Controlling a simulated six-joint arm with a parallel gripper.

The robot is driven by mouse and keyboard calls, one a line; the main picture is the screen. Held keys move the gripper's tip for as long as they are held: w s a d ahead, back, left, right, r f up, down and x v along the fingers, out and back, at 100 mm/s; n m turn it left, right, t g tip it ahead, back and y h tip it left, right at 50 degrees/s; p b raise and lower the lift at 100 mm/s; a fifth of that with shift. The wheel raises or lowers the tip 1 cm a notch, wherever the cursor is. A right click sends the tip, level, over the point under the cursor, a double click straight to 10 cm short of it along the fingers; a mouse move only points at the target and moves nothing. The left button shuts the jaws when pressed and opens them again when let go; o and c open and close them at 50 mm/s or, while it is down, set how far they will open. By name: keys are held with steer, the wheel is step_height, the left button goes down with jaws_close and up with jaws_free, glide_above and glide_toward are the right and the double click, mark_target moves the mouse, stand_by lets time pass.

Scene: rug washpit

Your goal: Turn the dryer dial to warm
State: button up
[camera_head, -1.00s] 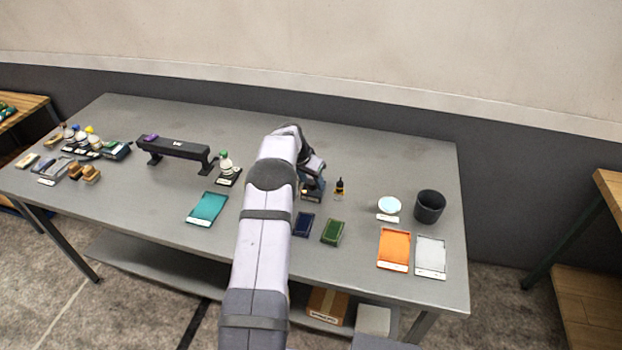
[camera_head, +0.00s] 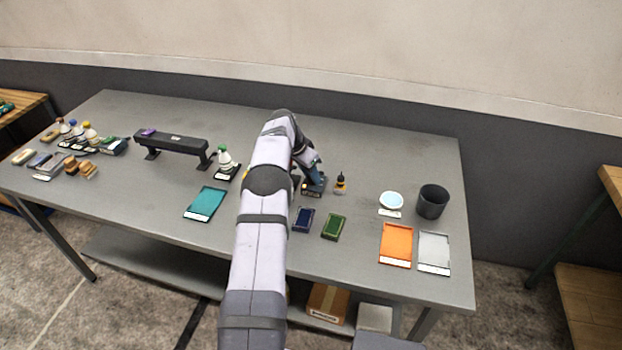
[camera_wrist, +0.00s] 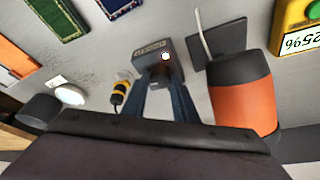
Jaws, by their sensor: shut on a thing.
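In the wrist view a small dark control box (camera_wrist: 158,56) with a label and a small lit spot stands between my fingertips. It looks like the dryer's dial unit. My gripper (camera_wrist: 162,84) reaches over it with its two blue-grey fingers and is shut on its dial, which the fingers hide. I cannot read the dial's setting. In the head view the box (camera_head: 313,191) sits on the grey table (camera_head: 365,165), under my gripper (camera_head: 314,178). An orange cylinder with a dark top (camera_wrist: 242,90) stands to the right in the wrist view.
A small yellow-and-black item (camera_head: 341,184) stands close beside the box. Blue (camera_head: 303,220) and green (camera_head: 334,226) pads lie in front. A dark cup (camera_head: 432,201), white round dish (camera_head: 391,200) and orange tray (camera_head: 396,245) are at right. A black bench-like stand (camera_head: 172,143) is at left.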

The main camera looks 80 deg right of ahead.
stand_by(0.3)
steer(key=o, duration=1)
steer(key=shift+o, duration=0.2)
steer(key=shift+r, duration=0.15)
steer(key=b+v, duration=0.2)
steer(key=v, duration=0.5)
steer(key=shift+w, duration=0.1)
steer(key=shift+r, duration=0.1)
